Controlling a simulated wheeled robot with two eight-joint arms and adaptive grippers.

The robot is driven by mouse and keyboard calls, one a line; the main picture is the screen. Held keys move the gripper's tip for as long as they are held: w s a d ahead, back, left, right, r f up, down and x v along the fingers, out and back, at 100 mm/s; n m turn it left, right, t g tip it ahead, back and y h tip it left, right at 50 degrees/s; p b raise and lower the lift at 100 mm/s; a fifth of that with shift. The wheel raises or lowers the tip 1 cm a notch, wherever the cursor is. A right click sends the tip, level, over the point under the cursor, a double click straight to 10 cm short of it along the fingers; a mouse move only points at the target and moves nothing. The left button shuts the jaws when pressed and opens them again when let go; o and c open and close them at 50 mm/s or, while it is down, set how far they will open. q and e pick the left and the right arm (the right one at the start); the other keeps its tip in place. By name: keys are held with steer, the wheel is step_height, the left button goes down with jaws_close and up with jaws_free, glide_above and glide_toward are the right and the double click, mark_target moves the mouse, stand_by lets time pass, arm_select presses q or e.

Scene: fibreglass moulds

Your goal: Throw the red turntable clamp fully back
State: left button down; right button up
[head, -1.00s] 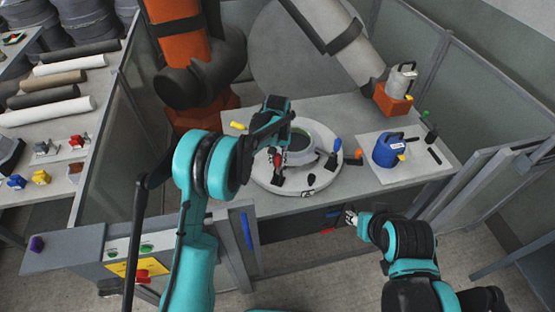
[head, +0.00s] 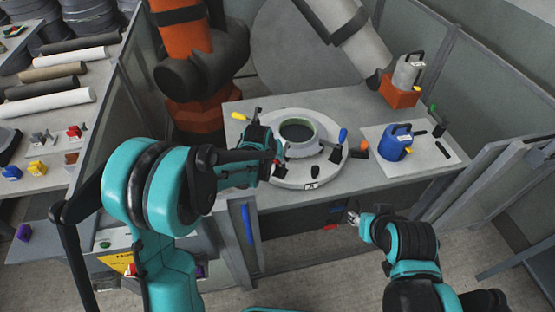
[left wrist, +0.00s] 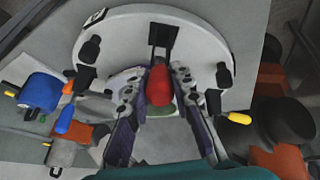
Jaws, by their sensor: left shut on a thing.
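The round pale turntable (head: 296,181) stands on the grey bench and carries a ring-shaped mould (head: 318,146) with a dark opening. The red clamp handle (left wrist: 158,86) lies between the fingers of my left gripper (left wrist: 156,98) in the left wrist view, with its black base (left wrist: 163,38) beyond it on the turntable. My left gripper (head: 274,158) is shut on this handle at the turntable's near left side. In the head view the gripper hides most of the clamp. My right gripper (head: 353,216) hangs in front of the bench, small and unclear.
A yellow clamp handle (head: 239,117) and a blue one (head: 343,135) stand around the turntable. A blue canister (head: 395,147) sits on a pale board at the right, with a grey canister (head: 408,72) on an orange block behind.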

arm_select(q)
steer(key=shift+s+a+f+t+b, duration=0.1)
steer(key=shift+s+f+t+b, duration=0.3)
steer(key=shift+t+b, duration=0.3)
steer(key=shift+r, duration=0.1)
steer(key=c, duration=1.3)
jaws_free()
steer(key=shift+h, duration=0.3)
steer(key=v, duration=1.2)
